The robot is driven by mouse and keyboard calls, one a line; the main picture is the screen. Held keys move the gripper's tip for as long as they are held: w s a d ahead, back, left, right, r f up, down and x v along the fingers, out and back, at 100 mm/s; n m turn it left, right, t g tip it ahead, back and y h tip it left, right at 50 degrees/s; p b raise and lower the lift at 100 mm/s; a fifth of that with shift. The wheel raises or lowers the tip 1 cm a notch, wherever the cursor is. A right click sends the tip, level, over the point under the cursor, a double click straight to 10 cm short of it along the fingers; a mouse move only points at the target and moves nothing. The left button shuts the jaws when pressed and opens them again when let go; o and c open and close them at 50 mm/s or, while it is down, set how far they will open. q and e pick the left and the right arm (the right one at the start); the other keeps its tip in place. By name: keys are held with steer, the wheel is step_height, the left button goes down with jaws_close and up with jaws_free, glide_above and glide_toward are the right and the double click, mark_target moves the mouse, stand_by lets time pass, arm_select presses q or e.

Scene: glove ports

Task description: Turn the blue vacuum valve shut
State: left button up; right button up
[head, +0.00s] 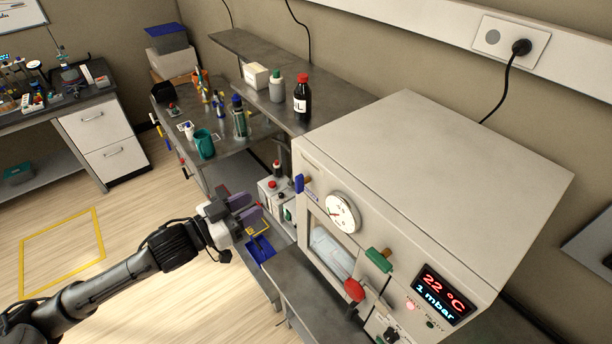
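The blue vacuum valve (299,184) is a small blue handle on the front face of the beige vacuum oven (440,170), at its upper left corner. The handle looks upright in the picture. My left gripper (252,206) is in front of the oven, to the left of the valve and a little below it in the picture. Its two grey-purple fingers are apart with nothing visible between them. It does not touch the valve. My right gripper is out of view.
A round gauge (342,212), a green handle (378,260) and a red knob (354,289) sit on the oven front. The display (443,295) reads 22 °C, 1 mbar. Small containers (272,190) stand on the bench behind my gripper. Open floor lies at left.

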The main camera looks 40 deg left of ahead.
mark_target(296, 180)
arm_select(q)
steer(key=p+x, duration=0.2)
steer(key=x, duration=0.9)
steer(key=shift+w+r, duration=0.15)
steer(key=shift+w, duration=0.15)
steer(key=shift+x, duration=1.1)
steer(key=shift+c, duration=0.4)
jaws_close()
